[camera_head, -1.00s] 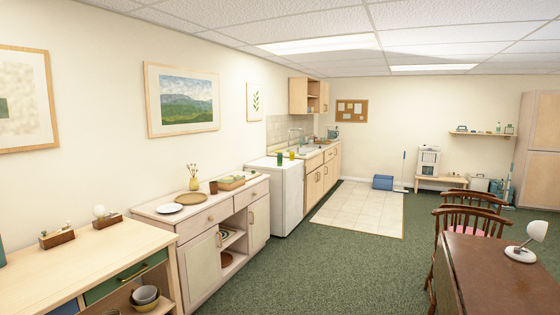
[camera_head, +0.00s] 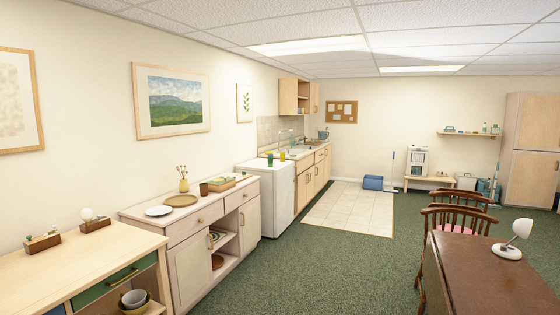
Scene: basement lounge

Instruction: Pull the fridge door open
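A low white appliance, apparently the fridge (camera_head: 264,200), stands along the left wall between the wooden sideboard and the kitchen cabinets. It is some way ahead of me. Its top is flat and carries a green cup (camera_head: 270,160) and a yellow cup (camera_head: 282,157). No gap shows at its door, which looks shut. Its handle is too small to make out from here. My gripper is not in view.
A sideboard (camera_head: 188,262) and a drawer cabinet (camera_head: 88,250) line the left wall. A dark table (camera_head: 475,275) with chairs (camera_head: 455,222) stands on the right. Open green carpet (camera_head: 330,265) lies between, leading to pale floor tiles (camera_head: 350,208).

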